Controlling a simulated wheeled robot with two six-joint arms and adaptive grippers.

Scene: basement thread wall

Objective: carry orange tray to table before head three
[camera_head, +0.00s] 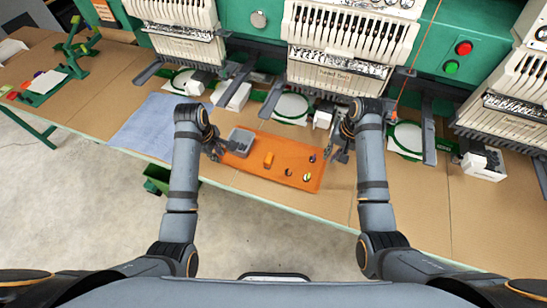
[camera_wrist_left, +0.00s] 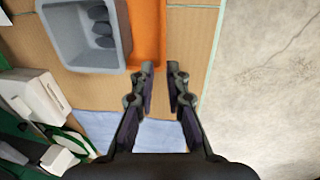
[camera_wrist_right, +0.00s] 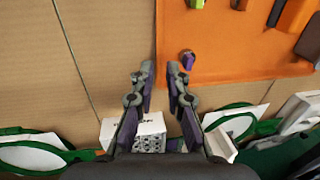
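The orange tray (camera_head: 248,172) lies flat on the brown table, in front of the gap between the left and middle machine heads. It carries a grey bin (camera_head: 240,138) with dark pieces, an orange block (camera_head: 268,159) and several small items. My left gripper (camera_head: 220,152) is at the tray's left end; in the left wrist view its open, empty fingers (camera_wrist_left: 160,72) are by a tray corner. My right gripper (camera_head: 338,150) is at the right end; in the right wrist view its open fingers (camera_wrist_right: 161,72) are just beside the tray edge (camera_wrist_right: 230,70). I cannot tell which head is three.
Embroidery heads stand along the back: left (camera_head: 185,45), middle (camera_head: 340,70) and right (camera_head: 510,105). Green hoops (camera_head: 408,138) and dark arms jut over the table. A blue cloth (camera_head: 150,125) lies left of the tray.

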